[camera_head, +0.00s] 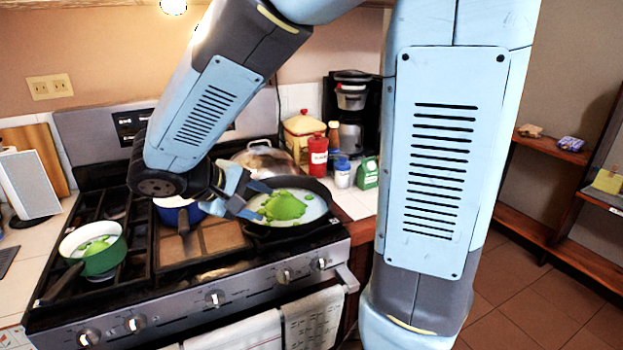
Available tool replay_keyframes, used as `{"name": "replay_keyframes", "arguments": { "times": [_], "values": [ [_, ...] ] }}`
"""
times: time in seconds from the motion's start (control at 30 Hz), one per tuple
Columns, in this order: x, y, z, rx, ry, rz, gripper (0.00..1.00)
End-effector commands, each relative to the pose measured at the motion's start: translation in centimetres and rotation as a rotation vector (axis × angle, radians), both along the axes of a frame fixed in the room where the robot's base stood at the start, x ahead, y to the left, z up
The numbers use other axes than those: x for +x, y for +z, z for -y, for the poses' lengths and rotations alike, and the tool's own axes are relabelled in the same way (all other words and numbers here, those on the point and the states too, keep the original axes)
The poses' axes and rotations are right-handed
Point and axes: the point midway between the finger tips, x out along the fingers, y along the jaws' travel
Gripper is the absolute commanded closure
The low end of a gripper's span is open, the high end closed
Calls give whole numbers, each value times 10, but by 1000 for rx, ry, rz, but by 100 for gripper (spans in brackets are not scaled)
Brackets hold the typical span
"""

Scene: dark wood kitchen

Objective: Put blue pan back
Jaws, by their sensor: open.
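A dark pan (322,207) with a pale blue-white inside and a green patch sits at the right end of the stove. A deep blue pot (170,204) with a dark handle stands at the back middle of the stove, partly hidden by my arm. I cannot tell for certain which of these is the blue pan. My gripper (257,200) has its light blue fingers apart at the left rim of the dark pan. The fingers overlap the rim in the picture; I cannot tell whether they touch it.
A green pot (95,259) with green contents stands on the stove's left burner. A metal lidded pan (264,158) is behind my gripper. A red bottle (318,156), small containers and a coffee maker (351,103) crowd the right counter. Towels (313,320) hang in front.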

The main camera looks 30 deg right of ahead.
Motion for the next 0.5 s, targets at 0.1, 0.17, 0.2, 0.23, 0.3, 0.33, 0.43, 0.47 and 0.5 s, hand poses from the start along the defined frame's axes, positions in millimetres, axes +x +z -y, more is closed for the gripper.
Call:
{"name": "replay_keyframes", "arguments": {
  "times": [0.1,0.17,0.2,0.23,0.3,0.33,0.43,0.47,0.5],
  "values": [
    [-19,10,24,130,-79,-4,53],
    [-28,14,32,198,-110,-5,53],
    [-35,16,37,243,-129,-1,53],
    [-39,19,41,279,-142,3,53],
    [-49,23,48,361,-168,19,53],
    [-53,25,50,396,-179,27,53],
    [-66,33,57,512,-205,66,53],
    [-69,36,58,548,-211,82,53],
    [-74,39,60,592,-216,104,53]
  ]
}}
